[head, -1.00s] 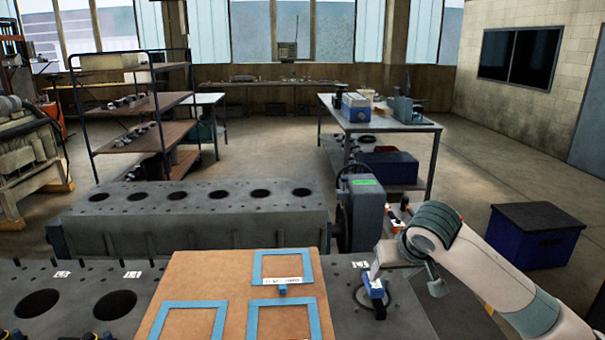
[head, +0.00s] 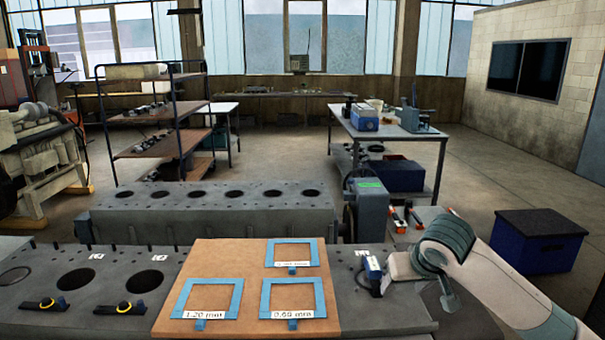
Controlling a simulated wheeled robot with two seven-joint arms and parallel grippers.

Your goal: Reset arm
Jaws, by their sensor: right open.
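My right arm comes in from the right, and its gripper (head: 373,275) is low over the grey engine block deck, just right of the brown board. Its blue-tipped jaws are open, and I see nothing between them. Whether the tips touch the deck I cannot tell. My left gripper is not in view.
The brown board (head: 237,255) lies on the engine block (head: 398,312) and carries blue frames labelled in mm. Two black-and-yellow parts (head: 123,308) lie left of it. A second block (head: 210,217) stands behind. A blue crate (head: 538,243) is on the floor at right.

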